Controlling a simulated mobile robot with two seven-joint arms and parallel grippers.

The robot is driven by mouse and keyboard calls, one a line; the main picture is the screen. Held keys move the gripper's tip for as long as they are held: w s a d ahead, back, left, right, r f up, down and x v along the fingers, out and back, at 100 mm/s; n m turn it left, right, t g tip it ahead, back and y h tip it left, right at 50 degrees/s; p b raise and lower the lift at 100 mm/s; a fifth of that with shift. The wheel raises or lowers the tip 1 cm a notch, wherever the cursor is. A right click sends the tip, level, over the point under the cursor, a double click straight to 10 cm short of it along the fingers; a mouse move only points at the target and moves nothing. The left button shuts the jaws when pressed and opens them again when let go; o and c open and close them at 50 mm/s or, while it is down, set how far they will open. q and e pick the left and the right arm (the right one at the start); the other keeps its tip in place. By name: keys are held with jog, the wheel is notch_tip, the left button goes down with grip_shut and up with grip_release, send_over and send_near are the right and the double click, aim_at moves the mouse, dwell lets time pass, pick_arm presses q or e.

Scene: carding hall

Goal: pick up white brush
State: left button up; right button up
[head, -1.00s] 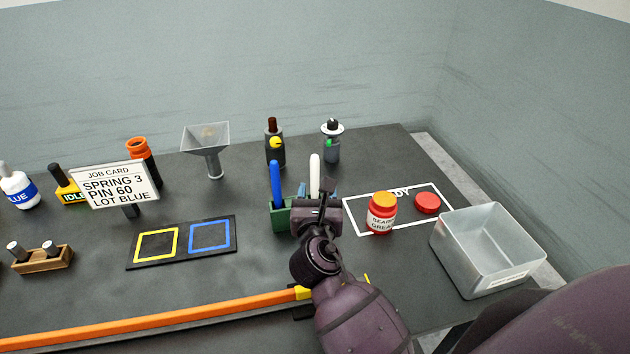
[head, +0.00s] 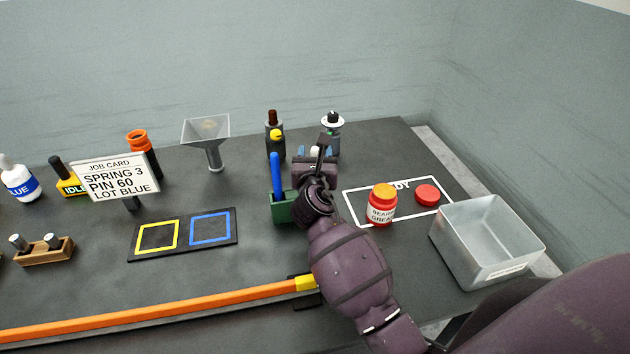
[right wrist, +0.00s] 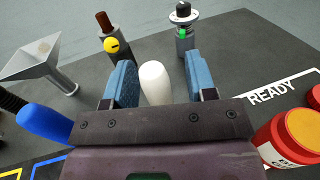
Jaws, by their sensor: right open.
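The white brush shows as a white rounded handle (right wrist: 155,82) in the right wrist view. It stands upright between my right gripper's two blue finger pads, with a visible gap to the right pad. In the head view only a little of the white brush (head: 315,151) shows past the wrist. My right gripper (head: 317,156) is open around the handle, not closed on it. The lower part of the brush is hidden by the gripper body. A green holder (head: 284,211) with a blue handle (head: 276,174) stands just left of the gripper. My left gripper is out of view.
A funnel (head: 208,135) stands farther left. An orange bar (head: 160,311) runs along the front.

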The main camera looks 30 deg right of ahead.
jog(key=shift+c, duration=0.3)
jog(key=c, duration=0.7)
grip_shut()
